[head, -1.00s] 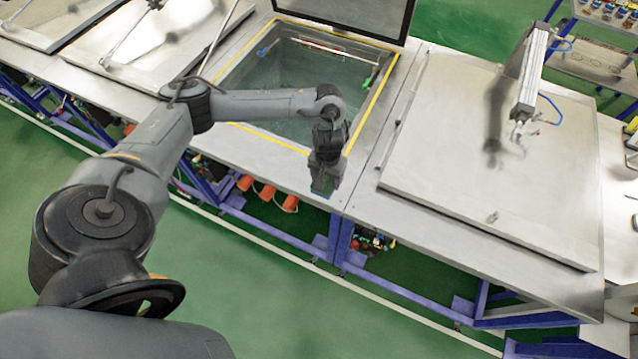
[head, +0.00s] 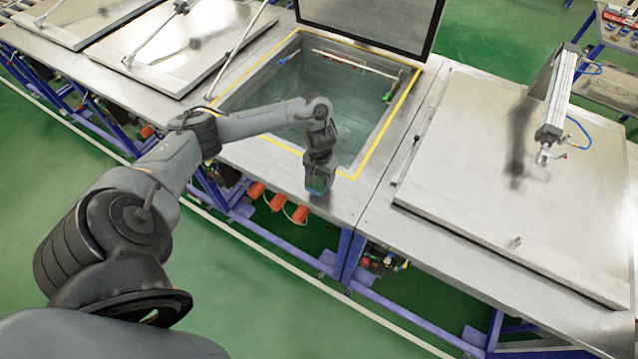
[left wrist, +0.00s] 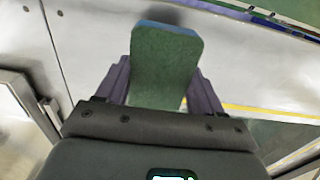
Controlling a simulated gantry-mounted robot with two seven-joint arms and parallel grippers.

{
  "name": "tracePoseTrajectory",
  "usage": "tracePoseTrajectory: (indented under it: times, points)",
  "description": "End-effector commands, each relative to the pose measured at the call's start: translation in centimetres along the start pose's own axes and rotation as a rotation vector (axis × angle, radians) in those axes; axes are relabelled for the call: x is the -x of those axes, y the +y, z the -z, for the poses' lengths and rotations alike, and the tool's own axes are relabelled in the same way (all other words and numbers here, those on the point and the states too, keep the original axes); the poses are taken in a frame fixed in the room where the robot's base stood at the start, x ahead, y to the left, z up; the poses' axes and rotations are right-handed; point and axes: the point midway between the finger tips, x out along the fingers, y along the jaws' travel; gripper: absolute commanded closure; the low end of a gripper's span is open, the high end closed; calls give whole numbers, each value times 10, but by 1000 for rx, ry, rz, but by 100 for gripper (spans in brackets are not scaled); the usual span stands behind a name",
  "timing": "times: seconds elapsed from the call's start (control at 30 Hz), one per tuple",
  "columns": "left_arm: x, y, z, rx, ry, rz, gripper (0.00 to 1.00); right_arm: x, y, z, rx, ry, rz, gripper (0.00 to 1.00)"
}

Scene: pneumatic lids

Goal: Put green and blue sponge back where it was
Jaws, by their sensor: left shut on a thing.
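The green and blue sponge (left wrist: 165,65) fills the middle of the left wrist view, its green face toward the camera and a blue strip along its far edge. My left gripper (left wrist: 158,88) has one finger on each side of it and is shut on it. In the head view my left gripper (head: 319,182) points down at the front edge of the steel table, with a bit of the sponge (head: 318,186) showing at its tip. I cannot tell whether the sponge touches the table. My right gripper is not in view.
An open tank (head: 340,90) with a yellow-edged rim lies behind the gripper, its dark lid (head: 372,22) raised. A closed lid (head: 500,180) with a pneumatic cylinder (head: 556,95) is at right. More closed lids (head: 175,45) are at left. Bare table lies beside the gripper.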

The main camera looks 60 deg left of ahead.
Motion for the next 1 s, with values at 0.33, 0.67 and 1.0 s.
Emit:
tracePoseTrajectory:
  times: [0.33, 0.67, 1.0]
  points:
    - [-18, -8, 7, 0, -1, 0, 61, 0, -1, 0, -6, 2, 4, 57]
    - [-46, -8, 8, -1, 2, 0, 61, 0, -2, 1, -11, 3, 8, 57]
    - [-48, -8, 8, -1, 1, 0, 61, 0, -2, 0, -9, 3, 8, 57]
